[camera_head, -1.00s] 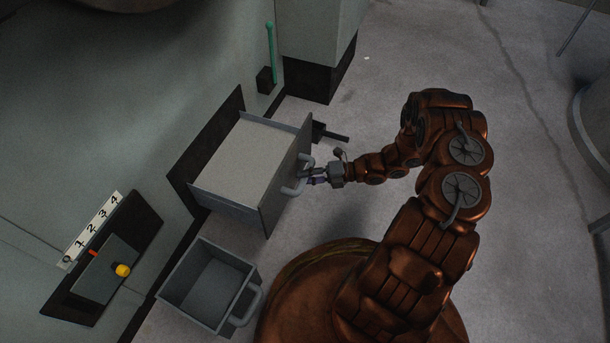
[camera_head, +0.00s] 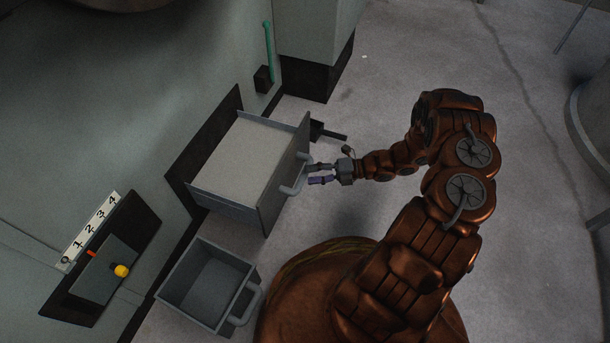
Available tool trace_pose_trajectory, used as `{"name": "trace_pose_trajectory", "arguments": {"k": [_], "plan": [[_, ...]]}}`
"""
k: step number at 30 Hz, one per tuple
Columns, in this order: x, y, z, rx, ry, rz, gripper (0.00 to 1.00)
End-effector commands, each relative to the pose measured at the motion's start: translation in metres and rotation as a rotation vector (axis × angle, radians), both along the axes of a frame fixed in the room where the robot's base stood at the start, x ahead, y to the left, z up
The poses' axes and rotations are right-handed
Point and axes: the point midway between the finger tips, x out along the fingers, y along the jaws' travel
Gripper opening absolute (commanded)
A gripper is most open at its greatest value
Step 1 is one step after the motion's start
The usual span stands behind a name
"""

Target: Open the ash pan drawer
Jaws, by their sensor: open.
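The ash pan drawer (camera_head: 240,156) stands pulled out from the dark opening in the grey-green wall. It is a grey box filled level with pale grey ash. Its front panel carries a grey bar handle (camera_head: 296,181). My gripper (camera_head: 320,174) is open just to the right of the handle, its fingers pointing at it. The fingertips look slightly clear of the handle, with nothing between them.
An empty grey bin (camera_head: 189,300) with a handle stands on the floor below the drawer. A numbered scale (camera_head: 91,230) and a yellow knob (camera_head: 122,270) are on the wall. A dark shovel-like tool (camera_head: 327,132) lies behind the drawer front.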

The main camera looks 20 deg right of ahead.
Motion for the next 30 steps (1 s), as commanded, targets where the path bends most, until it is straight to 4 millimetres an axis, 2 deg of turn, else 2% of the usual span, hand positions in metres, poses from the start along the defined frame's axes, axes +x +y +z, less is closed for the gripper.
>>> {"name": "trace_pose_trajectory", "arguments": {"k": [6,12,18,30], "plan": [[-0.016,-0.04,0.008,-0.001,-0.001,-0.005,0.49],[-0.026,-0.067,0.013,-0.003,-0.002,-0.003,0.49],[-0.032,-0.079,0.015,-0.002,0.001,-0.002,0.49],[-0.033,-0.08,0.015,-0.001,0.001,0.0,0.49]]}}
